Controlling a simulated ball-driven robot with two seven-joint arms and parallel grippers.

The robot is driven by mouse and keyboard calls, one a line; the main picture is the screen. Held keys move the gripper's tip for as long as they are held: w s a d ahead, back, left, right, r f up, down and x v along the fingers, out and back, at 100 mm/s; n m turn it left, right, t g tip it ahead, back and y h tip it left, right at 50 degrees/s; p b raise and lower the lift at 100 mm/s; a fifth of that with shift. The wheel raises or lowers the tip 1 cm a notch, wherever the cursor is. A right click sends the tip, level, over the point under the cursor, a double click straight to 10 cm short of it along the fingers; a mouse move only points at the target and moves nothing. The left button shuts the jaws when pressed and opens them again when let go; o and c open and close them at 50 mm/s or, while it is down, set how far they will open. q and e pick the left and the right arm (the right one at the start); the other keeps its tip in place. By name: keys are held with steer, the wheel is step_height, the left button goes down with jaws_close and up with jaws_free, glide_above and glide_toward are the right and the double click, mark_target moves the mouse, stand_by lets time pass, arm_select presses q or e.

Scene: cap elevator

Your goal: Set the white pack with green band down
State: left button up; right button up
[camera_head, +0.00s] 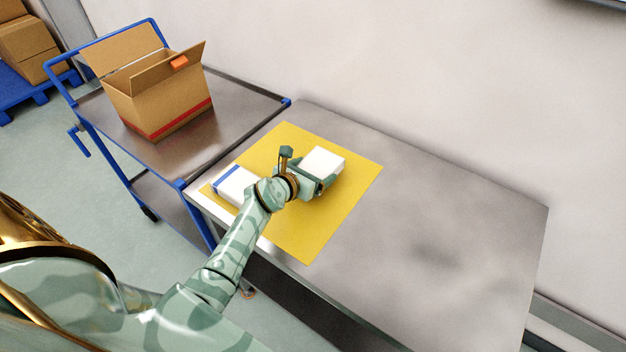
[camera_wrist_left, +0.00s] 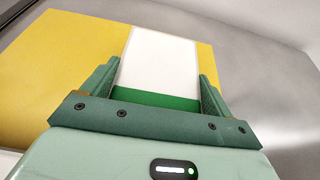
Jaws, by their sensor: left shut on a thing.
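The white pack with green band (camera_wrist_left: 158,62) is between the fingers of my left gripper (camera_wrist_left: 157,88) in the left wrist view, its green band close to the palm. In the head view the white pack (camera_head: 323,162) shows at the end of my left arm, over the yellow mat (camera_head: 357,178). My left gripper (camera_head: 318,182) is shut on it. I cannot tell whether the pack touches the mat. My right gripper is not in view.
A white pack with a blue band (camera_head: 236,184) lies on the mat's left part, beside my left wrist. The steel table (camera_head: 440,220) is clear to the right. A blue cart (camera_head: 235,98) with an open cardboard box (camera_head: 160,98) stands at left. A wall rises behind.

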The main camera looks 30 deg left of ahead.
arm_select(q)
step_height(320, 180, down, 2)
steer(key=shift+f+b, duration=0.25)
steer(key=shift+b, duration=0.15)
steer(key=shift+r, duration=0.2)
steer(key=o, duration=1)
steer(key=shift+f, duration=0.15)
